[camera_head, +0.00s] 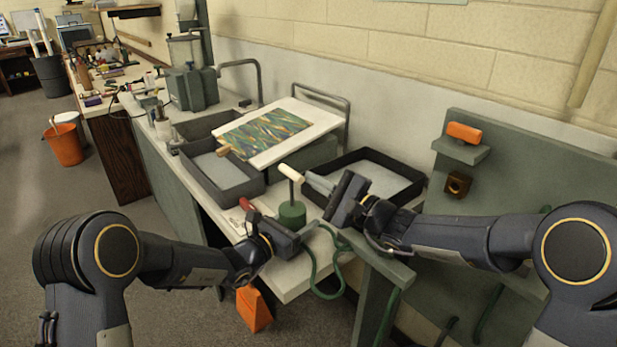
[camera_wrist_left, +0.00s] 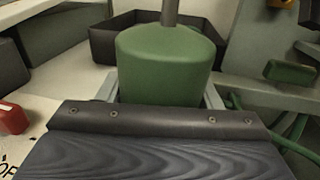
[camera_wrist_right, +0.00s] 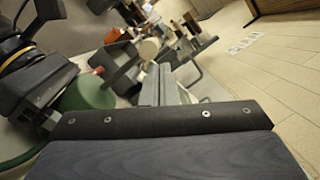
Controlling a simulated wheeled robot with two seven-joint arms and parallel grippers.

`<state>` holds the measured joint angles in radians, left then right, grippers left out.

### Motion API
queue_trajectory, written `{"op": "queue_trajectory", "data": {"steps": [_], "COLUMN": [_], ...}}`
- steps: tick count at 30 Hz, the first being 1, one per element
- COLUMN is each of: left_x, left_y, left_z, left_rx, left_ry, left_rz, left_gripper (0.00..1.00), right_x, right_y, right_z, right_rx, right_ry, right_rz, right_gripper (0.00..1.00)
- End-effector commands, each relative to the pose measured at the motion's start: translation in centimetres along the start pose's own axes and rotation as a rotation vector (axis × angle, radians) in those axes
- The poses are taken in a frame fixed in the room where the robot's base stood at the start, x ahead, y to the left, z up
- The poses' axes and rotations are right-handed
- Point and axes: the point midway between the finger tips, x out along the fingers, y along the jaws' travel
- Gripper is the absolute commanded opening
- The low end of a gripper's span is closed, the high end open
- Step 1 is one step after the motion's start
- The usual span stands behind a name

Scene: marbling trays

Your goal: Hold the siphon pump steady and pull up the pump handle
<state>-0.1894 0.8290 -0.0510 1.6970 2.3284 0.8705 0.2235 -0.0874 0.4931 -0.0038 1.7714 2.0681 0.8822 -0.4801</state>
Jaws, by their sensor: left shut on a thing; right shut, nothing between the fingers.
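The siphon pump (camera_head: 292,212) has a green round body, a thin grey shaft and a cream crossbar handle (camera_head: 291,172). It stands upright near the counter's front edge. My left gripper (camera_head: 289,223) is shut on the green body from the front; the left wrist view shows a finger on each side of the body (camera_wrist_left: 168,65). The handle is above that picture. My right gripper (camera_head: 318,186) is shut and empty, just right of the handle and shaft, apart from the handle. The right wrist view shows the green body (camera_wrist_right: 88,92) left of its fingers.
A dark tray (camera_head: 413,190) lies behind my right gripper and a grey tray (camera_head: 243,190) to the left. A marbled sheet lies on a white board (camera_head: 318,126). A green hose (camera_head: 331,291) hangs over the front edge. A red object (camera_head: 246,204) lies left of the pump.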

Motion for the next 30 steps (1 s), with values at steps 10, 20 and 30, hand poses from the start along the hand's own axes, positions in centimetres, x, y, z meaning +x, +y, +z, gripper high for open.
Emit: {"op": "queue_trajectory", "data": {"steps": [10, 20, 30], "left_x": [0.0, 0.0, 0.0], "left_y": [0.0, 0.0, 0.0], "left_z": [-0.1, 0.0, 0.0], "left_rx": [0.000, 0.000, 0.000], "left_ry": [0.001, 0.000, 0.000], "left_rz": [0.000, 0.000, 0.000], "left_gripper": [0.32, 0.32, 0.32], "right_x": [-6.4, -7.4, -11.4], "right_y": [-0.1, 5.2, 14.8], "right_z": [-0.1, 0.3, -3.1], "right_rx": [0.001, -0.096, -0.790], "right_ry": [0.005, 0.039, 0.222], "right_rz": [-0.003, 0.225, 0.823], "right_gripper": [0.00, 0.25, 0.25]}}
